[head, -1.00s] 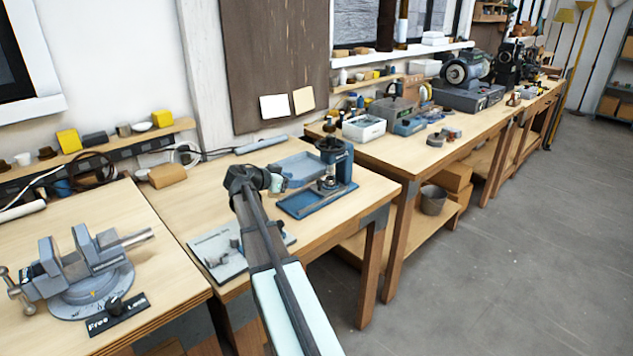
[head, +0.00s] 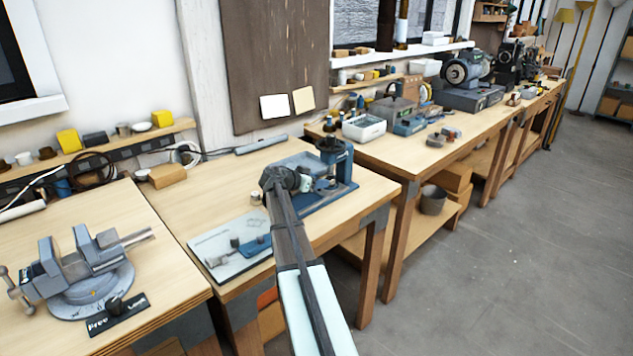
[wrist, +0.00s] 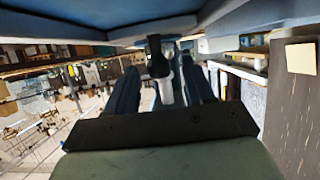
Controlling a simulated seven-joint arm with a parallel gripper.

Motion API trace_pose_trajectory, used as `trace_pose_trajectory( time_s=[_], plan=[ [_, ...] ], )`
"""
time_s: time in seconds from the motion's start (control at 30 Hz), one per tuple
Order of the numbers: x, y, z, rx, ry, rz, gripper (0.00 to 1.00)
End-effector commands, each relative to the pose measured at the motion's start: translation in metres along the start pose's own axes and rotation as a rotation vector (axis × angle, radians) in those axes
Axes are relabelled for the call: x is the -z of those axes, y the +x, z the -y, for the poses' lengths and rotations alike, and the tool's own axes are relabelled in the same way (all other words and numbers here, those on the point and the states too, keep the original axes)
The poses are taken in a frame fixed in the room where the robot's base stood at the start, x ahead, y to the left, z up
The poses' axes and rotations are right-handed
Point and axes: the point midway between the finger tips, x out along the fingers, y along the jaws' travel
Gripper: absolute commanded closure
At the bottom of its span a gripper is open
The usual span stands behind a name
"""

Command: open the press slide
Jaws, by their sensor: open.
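The blue press (head: 340,160) stands on the middle bench, with its post at the right and its flat base reaching forward and left. My gripper (head: 304,180) is at the press's left side, and my arm covers part of the base. In the wrist view my gripper (wrist: 158,85) is open, its two dark blue fingers pointing away. A dark round knob on a pale stem (wrist: 160,65) shows between them, and I cannot tell whether the fingers touch it. A large blue surface (wrist: 150,14) spans the top of that view. The slide's position is hidden.
A pale plate with small fittings (head: 225,250) lies on the bench left of my arm. A grey vise (head: 85,265) stands on the left bench. A white bin (head: 364,129) stands on the right bench.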

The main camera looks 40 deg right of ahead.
Motion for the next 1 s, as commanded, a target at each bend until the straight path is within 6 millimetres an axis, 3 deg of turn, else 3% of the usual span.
trace_pose_trajectory(
  time_s=[0.2, 0.73, 1.0],
  plan=[
    [0.0000, -0.0001, -0.0001, 0.000, 0.000, 0.000, 0.49],
    [0.0000, -0.0003, 0.0000, 0.000, 0.000, 0.000, 1.00],
    [0.0000, -0.0003, -0.0001, 0.000, 0.000, 0.000, 1.00]
  ],
)
